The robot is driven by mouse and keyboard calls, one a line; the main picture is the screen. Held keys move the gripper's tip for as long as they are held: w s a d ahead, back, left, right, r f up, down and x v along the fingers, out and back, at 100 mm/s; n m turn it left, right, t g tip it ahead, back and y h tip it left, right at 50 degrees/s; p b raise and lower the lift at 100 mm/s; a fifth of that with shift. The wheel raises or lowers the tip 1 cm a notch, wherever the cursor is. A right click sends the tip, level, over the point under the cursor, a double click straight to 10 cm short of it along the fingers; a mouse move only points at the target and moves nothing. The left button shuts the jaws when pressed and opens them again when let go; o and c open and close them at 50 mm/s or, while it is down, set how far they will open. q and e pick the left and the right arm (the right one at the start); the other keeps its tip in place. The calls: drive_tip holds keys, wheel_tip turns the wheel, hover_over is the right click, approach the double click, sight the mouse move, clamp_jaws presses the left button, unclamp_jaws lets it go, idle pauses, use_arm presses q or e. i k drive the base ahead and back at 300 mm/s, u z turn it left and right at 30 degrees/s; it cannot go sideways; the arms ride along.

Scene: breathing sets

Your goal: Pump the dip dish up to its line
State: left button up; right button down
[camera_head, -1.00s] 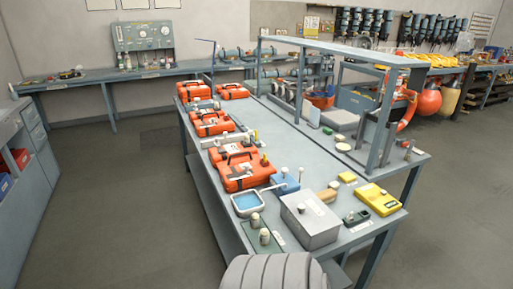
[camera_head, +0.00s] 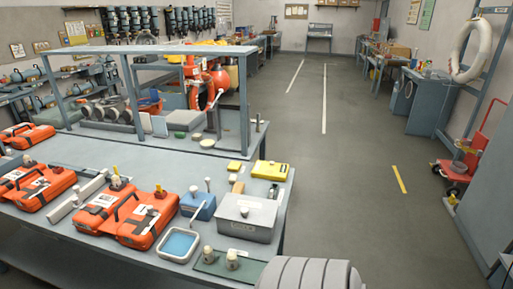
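A square dish (camera_head: 172,257) with a pale rim and blue inside, apparently the dip dish, sits near the front edge of the workbench. Its line and exact liquid level are too small to make out. A blue box (camera_head: 199,208) with a pale upright knob and a thin spout stands just behind it, apparently the pump. The spout reaches down toward the dish; I cannot tell whether it touches. Neither of my grippers is in view.
A grey lidded box (camera_head: 245,222) stands right of the pump. A green mat (camera_head: 212,266) with two small knobs lies in front. Orange cases (camera_head: 148,222) crowd the left. A yellow case (camera_head: 270,171) lies behind. Floor right of the workbench is open.

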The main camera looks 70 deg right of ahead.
sight(193, 188)
drive_tip(key=z, duration=0.55)
drive_tip(key=i, duration=0.5)
drive_tip(key=z, duration=0.45)
